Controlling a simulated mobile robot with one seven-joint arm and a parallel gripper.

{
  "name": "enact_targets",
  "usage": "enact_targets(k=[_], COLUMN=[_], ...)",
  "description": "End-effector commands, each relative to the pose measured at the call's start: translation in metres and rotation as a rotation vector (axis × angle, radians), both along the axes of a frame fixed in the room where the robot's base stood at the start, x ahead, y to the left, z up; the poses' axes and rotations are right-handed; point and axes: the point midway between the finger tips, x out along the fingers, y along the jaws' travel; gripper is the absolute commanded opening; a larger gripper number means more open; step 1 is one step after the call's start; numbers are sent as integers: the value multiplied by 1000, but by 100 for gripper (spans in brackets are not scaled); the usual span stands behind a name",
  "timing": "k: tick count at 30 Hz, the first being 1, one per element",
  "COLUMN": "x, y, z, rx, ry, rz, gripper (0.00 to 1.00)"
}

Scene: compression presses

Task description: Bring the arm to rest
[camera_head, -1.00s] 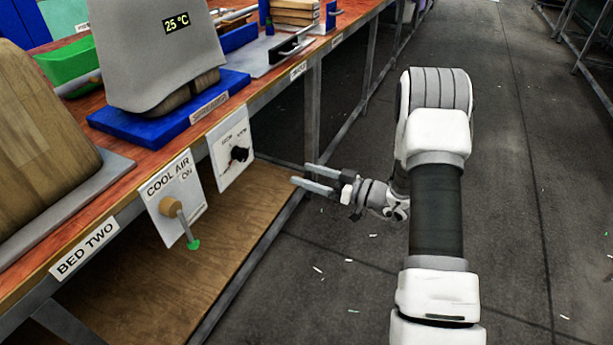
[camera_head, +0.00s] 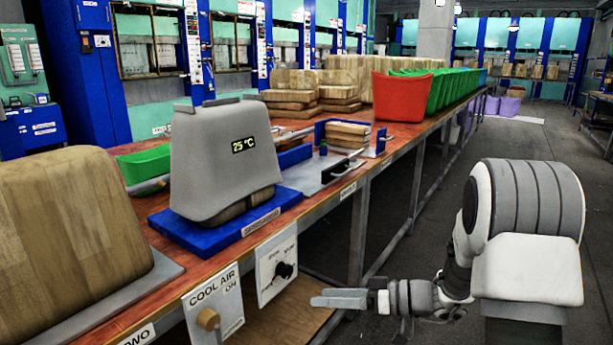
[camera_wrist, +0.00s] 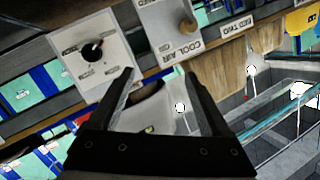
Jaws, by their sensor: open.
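My gripper (camera_head: 340,298) is open and empty in the head view, at the front edge of the bench, to the right of the control panels. My arm (camera_head: 525,230) is bent on the right over the aisle floor. In the wrist view the two fingers of my gripper (camera_wrist: 158,92) are spread apart with nothing between them. The dial panel (camera_head: 277,268) and the COOL AIR panel (camera_head: 228,297) are just left of the fingers in the head view. The dial panel (camera_wrist: 90,50) also shows in the wrist view, ahead of the fingers.
The bench (camera_head: 345,185) carries a grey cover reading 25 °C (camera_head: 228,158) on a blue base, a wooden block (camera_head: 70,225), a red bin (camera_head: 400,95) and several green bins (camera_head: 440,90). The aisle floor (camera_head: 560,160) at right is open.

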Motion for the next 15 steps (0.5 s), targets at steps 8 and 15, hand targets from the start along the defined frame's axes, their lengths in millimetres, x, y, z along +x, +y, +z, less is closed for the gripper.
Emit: enact_targets(k=[8, 15], x=[-80, -143], y=[24, 17], z=[45, 63], rx=[-230, -490], ry=[289, 477], rz=[113, 47], gripper=[81, 81])
